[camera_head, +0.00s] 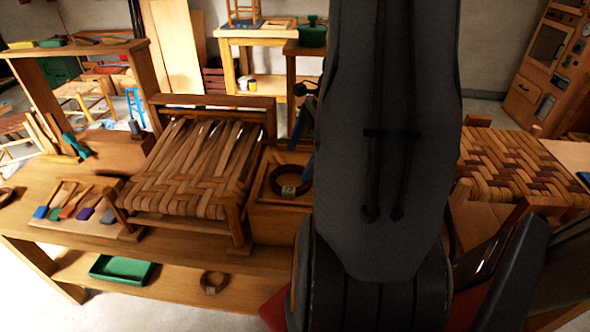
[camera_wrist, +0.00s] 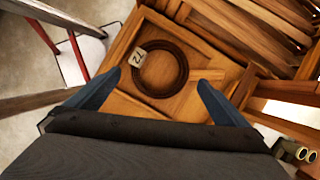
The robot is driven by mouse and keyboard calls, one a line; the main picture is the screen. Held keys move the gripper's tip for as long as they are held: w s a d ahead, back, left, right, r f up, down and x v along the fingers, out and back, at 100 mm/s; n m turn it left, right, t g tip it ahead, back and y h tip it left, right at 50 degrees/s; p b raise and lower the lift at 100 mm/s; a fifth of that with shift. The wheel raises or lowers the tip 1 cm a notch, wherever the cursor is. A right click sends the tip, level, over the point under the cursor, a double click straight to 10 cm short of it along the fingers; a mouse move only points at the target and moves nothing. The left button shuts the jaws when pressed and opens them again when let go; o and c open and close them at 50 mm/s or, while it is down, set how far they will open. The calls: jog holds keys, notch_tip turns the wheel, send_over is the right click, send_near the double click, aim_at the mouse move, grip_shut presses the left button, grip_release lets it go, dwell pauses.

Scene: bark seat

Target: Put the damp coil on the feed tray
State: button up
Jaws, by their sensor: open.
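A dark brown coil (camera_head: 277,182) with a pale tag lies in a shallow wooden box (camera_head: 272,222) beside the woven seat. In the wrist view the coil (camera_wrist: 182,72) lies flat and its tag reads like 72. My gripper (camera_wrist: 158,78) is open above the box, its blue fingers apart on either side of the coil in the picture, with nothing held. In the head view my arm hides most of the gripper. A browner tagged coil (camera_head: 204,282) lies on the lower shelf, near a green tray (camera_head: 103,267). No label shows which is the feed tray.
A half-woven seat frame (camera_head: 185,205) stands left of the box. Colour-handled tools (camera_head: 68,205) lie at the bench's left. Another woven seat (camera_head: 510,165) is at the right. My arm blocks the middle of the head view.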

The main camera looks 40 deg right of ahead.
jog(key=b+v, duration=0.1)
jog(key=v, duration=0.5)
jog(key=a+f+n+h, duration=0.2)
jog(key=a+n, duration=0.9)
jog(key=a, duration=0.3)
jog(key=a+f+n+h, duration=0.2)
jog(key=a+n, duration=1)
jog(key=a, duration=0.2)
jog(key=shift+a, duration=0.4)
